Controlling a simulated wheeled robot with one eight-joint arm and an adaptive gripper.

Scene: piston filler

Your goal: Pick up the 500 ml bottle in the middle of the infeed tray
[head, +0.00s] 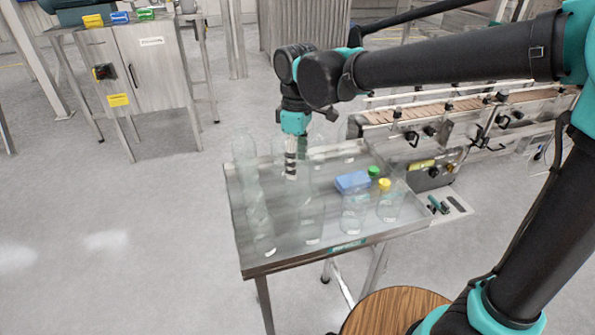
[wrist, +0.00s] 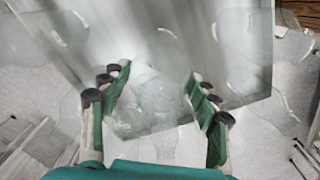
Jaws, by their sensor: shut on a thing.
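The infeed tray (head: 243,213) is a steel table top with a raised rim, holding several clear, see-through bottles. Other clear bottles stand in a row along the left edge (head: 258,215) and near the front (head: 312,222).
A conveyor (head: 455,112) runs behind on the right. A steel cabinet (head: 150,75) stands back left. The left floor is clear.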

